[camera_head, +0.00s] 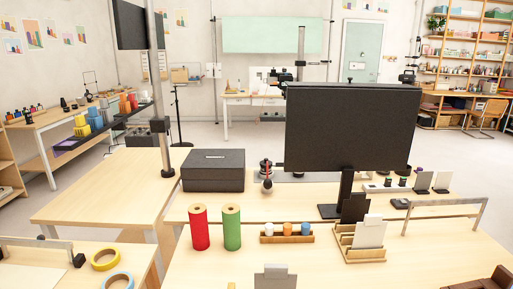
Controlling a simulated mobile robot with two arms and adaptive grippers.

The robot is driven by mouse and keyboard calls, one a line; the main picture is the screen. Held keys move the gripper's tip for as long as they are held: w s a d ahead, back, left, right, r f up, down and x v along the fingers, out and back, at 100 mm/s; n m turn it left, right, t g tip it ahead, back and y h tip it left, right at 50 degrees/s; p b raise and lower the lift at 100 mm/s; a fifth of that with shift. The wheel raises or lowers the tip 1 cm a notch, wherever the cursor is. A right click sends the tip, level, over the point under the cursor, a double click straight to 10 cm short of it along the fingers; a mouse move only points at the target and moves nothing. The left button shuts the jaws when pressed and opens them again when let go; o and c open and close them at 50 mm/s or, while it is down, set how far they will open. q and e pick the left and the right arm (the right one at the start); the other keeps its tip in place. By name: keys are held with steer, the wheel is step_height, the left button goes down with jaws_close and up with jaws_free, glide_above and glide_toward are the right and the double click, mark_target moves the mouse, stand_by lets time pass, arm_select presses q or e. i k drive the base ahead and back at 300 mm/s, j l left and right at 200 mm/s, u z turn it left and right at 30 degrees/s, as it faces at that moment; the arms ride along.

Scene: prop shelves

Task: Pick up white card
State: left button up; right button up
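A white card (370,233) stands upright in a slotted wooden holder (362,255) on the near table, right of centre. A black card (354,208) stands behind it in the same holder. A grey card-like piece (275,279) shows at the bottom edge, partly cut off. Neither of my grippers can be seen in the head view.
A large black monitor (350,128) stands behind the holder. A red spool (199,228), a green spool (232,228) and a small rack of coloured pieces (287,235) stand to its left. Tape rolls (106,259) lie lower left. The table right of the holder is largely clear.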

mark_target(370, 233)
steer(key=z, duration=1.65)
steer(key=u, duration=0.4)
steer(key=i+l+u, duration=0.15)
steer(key=l+u, duration=0.15)
steer(key=i+l+u, duration=0.15)
steer(key=l+u, duration=0.15)
steer(key=l, duration=0.15)
steer(key=i+l+u, duration=0.1)
steer(key=l+u, duration=0.15)
steer(key=l, duration=0.15)
steer(key=l+u, duration=0.3)
steer(key=i+l, duration=0.1)
steer(key=l, duration=0.8)
steer(key=l+u, duration=0.1)
steer(key=l, duration=0.75)
steer(key=j+z, duration=0.25)
steer(key=j, duration=0.25)
steer(key=k+j+z, duration=0.25)
steer(key=j, duration=0.25)
steer(key=i+j, duration=0.05)
steer(key=i, duration=0.05)
